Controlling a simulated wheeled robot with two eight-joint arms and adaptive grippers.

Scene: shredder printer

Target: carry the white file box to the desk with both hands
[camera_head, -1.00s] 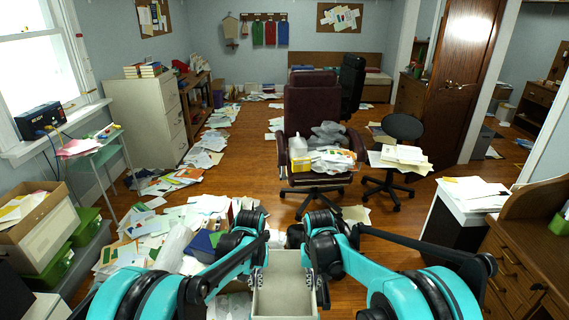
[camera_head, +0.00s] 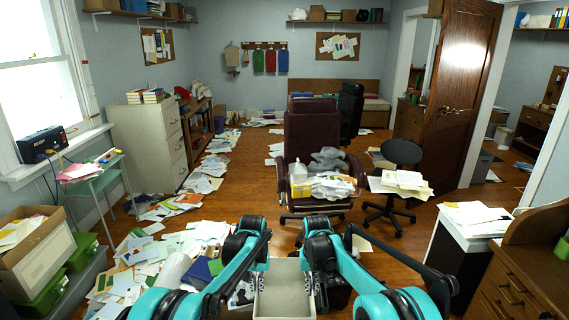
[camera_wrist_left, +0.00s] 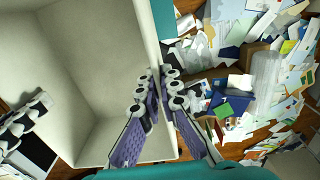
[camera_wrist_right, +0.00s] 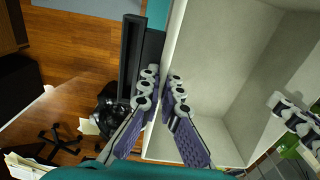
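The white file box (camera_head: 284,301) is open at the top and empty inside, held in front of me at the bottom of the head view. My left gripper (camera_head: 259,278) grips its left wall, with one finger inside and one outside in the left wrist view (camera_wrist_left: 157,100). My right gripper (camera_head: 312,278) grips the right wall the same way, as the right wrist view shows (camera_wrist_right: 163,100). The box's inner floor and walls show in the left wrist view (camera_wrist_left: 75,70). A brown wooden desk (camera_head: 515,285) with drawers stands at the lower right.
Papers (camera_head: 160,255) litter the floor at left. A maroon office chair (camera_head: 312,140) carrying clutter and a black stool (camera_head: 403,152) with papers stand ahead. A white-topped cabinet (camera_head: 470,222) is at right.

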